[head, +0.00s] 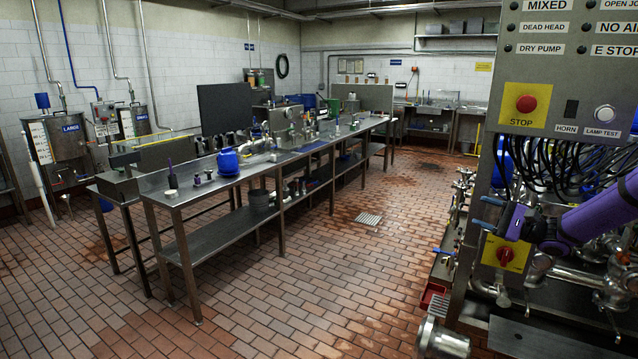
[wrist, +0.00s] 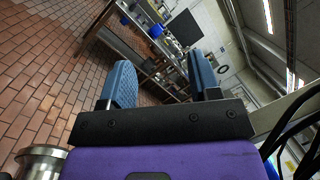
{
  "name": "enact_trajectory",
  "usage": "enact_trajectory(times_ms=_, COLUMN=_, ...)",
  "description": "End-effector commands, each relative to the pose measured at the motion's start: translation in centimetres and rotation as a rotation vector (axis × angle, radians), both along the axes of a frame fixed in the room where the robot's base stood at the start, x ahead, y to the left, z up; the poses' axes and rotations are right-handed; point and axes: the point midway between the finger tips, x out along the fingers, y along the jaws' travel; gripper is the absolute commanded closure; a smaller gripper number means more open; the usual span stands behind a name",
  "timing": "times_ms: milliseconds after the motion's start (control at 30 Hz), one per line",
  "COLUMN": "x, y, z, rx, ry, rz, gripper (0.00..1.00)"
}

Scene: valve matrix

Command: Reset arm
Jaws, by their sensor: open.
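My gripper (head: 489,213) is at the right of the head view, at the end of my purple arm, in front of the grey control panel (head: 563,70) and near the yellow plate with a red rotary switch (head: 505,254). In the wrist view my gripper (wrist: 160,72) shows two blue textured fingers standing wide apart. Nothing is between them. The wrist view is tilted and looks past the fingers to the brick floor and the steel table (wrist: 125,35).
Black cables (head: 560,155) hang below the panel, close to my arm. Pipes and valves (head: 462,200) crowd the right side. A long steel table (head: 215,190) with a blue vessel (head: 228,161) stands at left-centre.

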Motion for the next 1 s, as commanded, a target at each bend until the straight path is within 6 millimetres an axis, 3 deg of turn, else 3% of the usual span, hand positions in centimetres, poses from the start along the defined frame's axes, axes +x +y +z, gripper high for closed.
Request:
enact_trajectory(times_ms=33, x=-0.7, y=2.0, z=1.1, rx=-0.063, ry=0.009, rz=0.050, gripper=0.43)
enact_trajectory(times_ms=200, x=-3.7, y=7.2, z=3.4, rx=-0.266, ry=0.048, rz=0.191, gripper=0.43)
enact_trajectory(times_ms=500, x=-10.4, y=13.9, z=6.8, rx=-0.627, ry=0.087, rz=0.380, gripper=0.43)
enact_trajectory(times_ms=700, x=-15.4, y=16.6, z=8.9, rx=-0.868, ry=0.089, rz=0.459, gripper=0.43)
enact_trajectory(times_ms=1000, x=-23.1, y=18.4, z=11.8, rx=-1.210, ry=0.055, rz=0.510, gripper=0.43)
